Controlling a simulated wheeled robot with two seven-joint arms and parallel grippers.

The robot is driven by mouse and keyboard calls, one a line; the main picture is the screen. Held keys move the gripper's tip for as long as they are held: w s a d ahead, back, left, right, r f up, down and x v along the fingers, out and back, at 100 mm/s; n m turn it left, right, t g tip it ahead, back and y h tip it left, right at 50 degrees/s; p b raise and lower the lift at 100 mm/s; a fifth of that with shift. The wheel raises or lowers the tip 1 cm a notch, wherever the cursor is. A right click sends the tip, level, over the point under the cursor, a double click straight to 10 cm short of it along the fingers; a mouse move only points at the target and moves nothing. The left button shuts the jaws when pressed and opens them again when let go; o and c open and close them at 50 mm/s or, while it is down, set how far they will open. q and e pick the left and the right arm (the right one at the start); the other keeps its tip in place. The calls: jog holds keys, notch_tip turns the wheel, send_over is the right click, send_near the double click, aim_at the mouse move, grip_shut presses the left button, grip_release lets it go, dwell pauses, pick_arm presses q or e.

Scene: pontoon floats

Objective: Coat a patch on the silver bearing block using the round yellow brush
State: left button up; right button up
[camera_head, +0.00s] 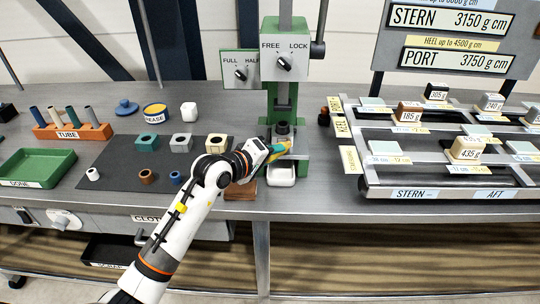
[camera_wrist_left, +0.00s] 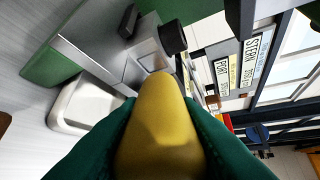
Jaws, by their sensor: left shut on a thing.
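The silver bearing block (camera_head: 181,143) stands on the dark mat (camera_head: 115,180), between a green block (camera_head: 147,141) and a cream block (camera_head: 217,143). My left gripper (camera_head: 277,151) is at the foot of the green press, well to the right of the silver block. In the left wrist view its green fingers (camera_wrist_left: 165,130) are shut on a yellow rounded thing (camera_wrist_left: 165,110), which looks like the yellow brush. Its far end and any bristles are hidden. The grease tin (camera_head: 154,112), with a yellow rim, stands behind the mat. My right gripper is not in view.
The green press (camera_head: 282,100) rises behind my left gripper. A white tray (camera_head: 281,177) lies just below it, also in the left wrist view (camera_wrist_left: 85,105). The weight rack (camera_head: 450,193) fills the right.

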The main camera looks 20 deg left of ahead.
pick_arm(q)
jog(key=a+b, duration=0.1)
jog(key=a, duration=0.1)
jog(key=s+a, duration=0.1)
jog(key=a, duration=0.1)
jog(key=shift+b, duration=0.35)
jog(key=shift+d, duration=0.1)
jog(key=shift+s+d, duration=0.25)
jog(key=shift+s, duration=0.7)
jog(key=shift+s+d, duration=0.25)
jog(key=shift+s, duration=0.75)
jog(key=shift+s+d, duration=0.25)
jog(key=shift+s, duration=0.7)
jog(key=shift+s+b, duration=0.1)
jog(key=shift+b, duration=0.25)
jog(key=s, duration=0.1)
jog(key=s+b, duration=0.1)
jog(key=shift+s+d, duration=0.35)
jog(key=shift+d, duration=0.05)
